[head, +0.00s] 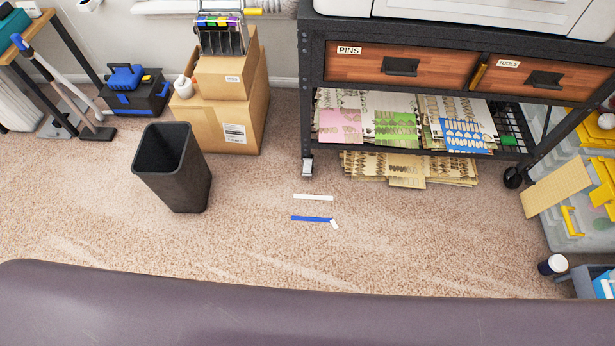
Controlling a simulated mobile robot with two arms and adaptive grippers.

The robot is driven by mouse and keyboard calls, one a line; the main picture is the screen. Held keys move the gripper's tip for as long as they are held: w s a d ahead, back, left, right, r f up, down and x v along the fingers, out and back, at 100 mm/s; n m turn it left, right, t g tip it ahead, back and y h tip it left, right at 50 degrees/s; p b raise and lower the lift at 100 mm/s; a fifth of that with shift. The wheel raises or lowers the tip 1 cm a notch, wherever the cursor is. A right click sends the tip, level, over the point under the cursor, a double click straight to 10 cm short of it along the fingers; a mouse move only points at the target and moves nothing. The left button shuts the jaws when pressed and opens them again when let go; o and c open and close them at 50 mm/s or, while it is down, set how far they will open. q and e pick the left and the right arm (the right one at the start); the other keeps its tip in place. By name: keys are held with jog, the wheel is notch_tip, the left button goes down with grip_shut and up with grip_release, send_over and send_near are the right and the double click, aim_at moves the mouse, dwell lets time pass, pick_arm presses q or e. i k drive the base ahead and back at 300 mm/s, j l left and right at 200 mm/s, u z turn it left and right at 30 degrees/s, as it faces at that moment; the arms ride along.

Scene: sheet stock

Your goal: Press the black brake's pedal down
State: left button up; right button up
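A black caster (513,178) stands under the right front leg of the dark metal cart, on the carpet. Its brake pedal is too small to make out clearly, so I cannot tell whether it is up or down. A caster with a pale grey-white front part (307,166) stands under the cart's left front leg. Neither of my grippers shows in the head view.
The cart (400,93) has two wooden drawers and a shelf of patterned sheets. A black bin (173,170) stands left on the carpet, near cardboard boxes (225,115). Clear bins (570,215) stand right, near a dark jar (552,265). Flat strips (311,218) lie mid-floor.

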aim_at(528, 182)
jog(key=z, duration=1.65)
jog(key=i+z, duration=0.2)
jog(key=z, duration=0.45)
